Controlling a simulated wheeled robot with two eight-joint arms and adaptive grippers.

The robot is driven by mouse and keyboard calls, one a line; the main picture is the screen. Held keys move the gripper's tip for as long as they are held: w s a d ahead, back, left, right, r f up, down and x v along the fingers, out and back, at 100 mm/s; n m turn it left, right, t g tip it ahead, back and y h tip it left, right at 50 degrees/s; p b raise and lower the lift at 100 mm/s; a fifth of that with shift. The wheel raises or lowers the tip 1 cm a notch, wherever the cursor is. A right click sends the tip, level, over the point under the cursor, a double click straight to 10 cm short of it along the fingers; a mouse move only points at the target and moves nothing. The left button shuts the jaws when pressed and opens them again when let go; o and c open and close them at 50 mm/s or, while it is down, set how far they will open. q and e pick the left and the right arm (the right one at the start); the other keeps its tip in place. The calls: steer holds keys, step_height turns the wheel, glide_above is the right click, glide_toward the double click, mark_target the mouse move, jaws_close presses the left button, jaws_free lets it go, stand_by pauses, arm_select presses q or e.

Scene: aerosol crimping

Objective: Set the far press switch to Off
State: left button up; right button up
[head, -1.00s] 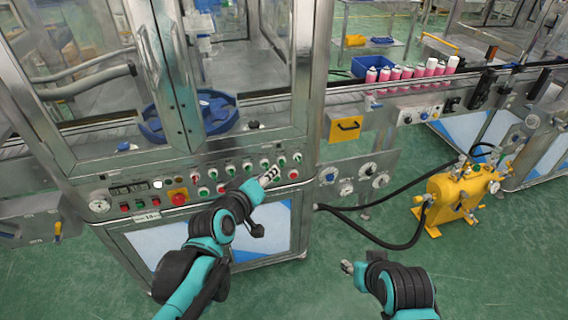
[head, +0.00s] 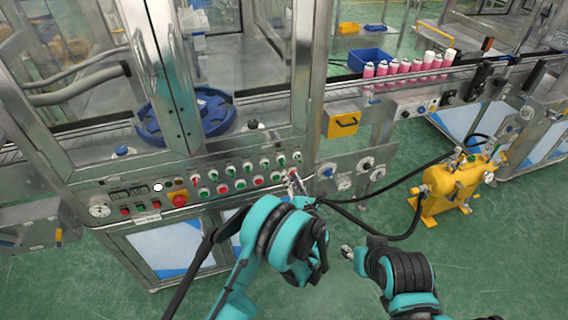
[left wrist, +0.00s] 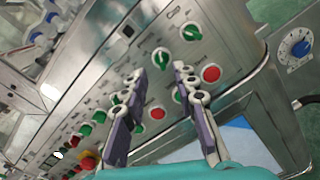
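The control panel (head: 150,188) carries rows of green rotary switches and red buttons. Its labels are too small to read, so I cannot tell which is the far press switch. My left gripper (head: 293,184) is at the panel's right end, in front of the switches. In the left wrist view my left gripper (left wrist: 160,74) is open and empty. A green switch (left wrist: 161,60) shows between and just beyond its fingertips; another green switch (left wrist: 191,32) is up and right, and a red button (left wrist: 211,74) is right of the fingers. My right gripper (head: 346,252) hangs over the floor, its opening unclear.
A red emergency button (head: 178,199) sits further left on the panel. A lower side plate with blue dials (head: 344,182) stands right of the panel. A yellow machine (head: 450,190) with black hoses stands on the green floor. Pink cans (head: 392,67) line the conveyor.

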mark_target(283, 164)
arm_select(q)
steer(key=x, duration=0.2)
steer(key=b+x, duration=0.1)
steer(key=x, duration=0.2)
steer(key=b+x, duration=0.1)
steer(key=x, duration=0.1)
steer(key=shift+w+a+f, duration=0.2)
steer(key=shift+w+f, duration=0.05)
steer(key=shift+f, duration=0.15)
jaws_close()
